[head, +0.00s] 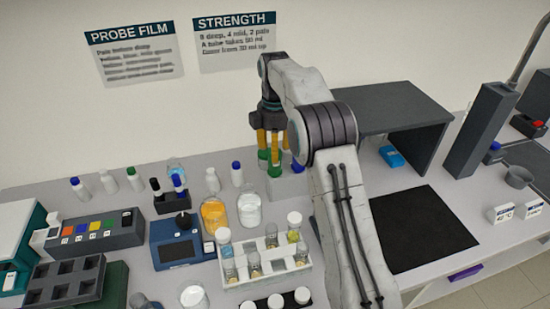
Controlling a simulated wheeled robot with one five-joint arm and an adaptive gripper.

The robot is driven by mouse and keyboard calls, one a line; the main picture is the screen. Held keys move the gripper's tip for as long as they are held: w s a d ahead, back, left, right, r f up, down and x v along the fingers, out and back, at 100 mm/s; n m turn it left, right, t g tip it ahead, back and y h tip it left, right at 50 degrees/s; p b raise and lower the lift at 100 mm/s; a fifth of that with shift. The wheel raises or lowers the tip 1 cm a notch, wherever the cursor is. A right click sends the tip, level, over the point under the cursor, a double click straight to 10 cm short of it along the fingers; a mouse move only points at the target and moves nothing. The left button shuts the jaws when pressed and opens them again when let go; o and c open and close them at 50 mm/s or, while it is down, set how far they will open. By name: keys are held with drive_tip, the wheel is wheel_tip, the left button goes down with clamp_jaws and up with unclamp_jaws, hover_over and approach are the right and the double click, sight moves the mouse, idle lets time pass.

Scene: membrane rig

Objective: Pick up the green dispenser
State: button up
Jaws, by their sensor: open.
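My gripper (269,154) hangs from the arm at the back of the bench, with yellow fingers pointing down. It is open. The green dispenser (274,170) shows directly below and between the fingertips, at a pale grey block. The fingers cover part of it, and I cannot tell whether they touch it. A blue-topped item (298,166) stands just right of it, partly hidden by my arm.
Bottles, including an orange one (213,214), stand close left. A white vial rack (268,262) is in front. A blue instrument (181,243) stands further left. A dark shelf (400,105) and black mat (422,228) lie right of my arm.

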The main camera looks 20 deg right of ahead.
drive_tip(key=shift+s+f, duration=0.15)
drive_tip(key=shift+f, duration=2.4)
drive_tip(key=shift+o, duration=0.4)
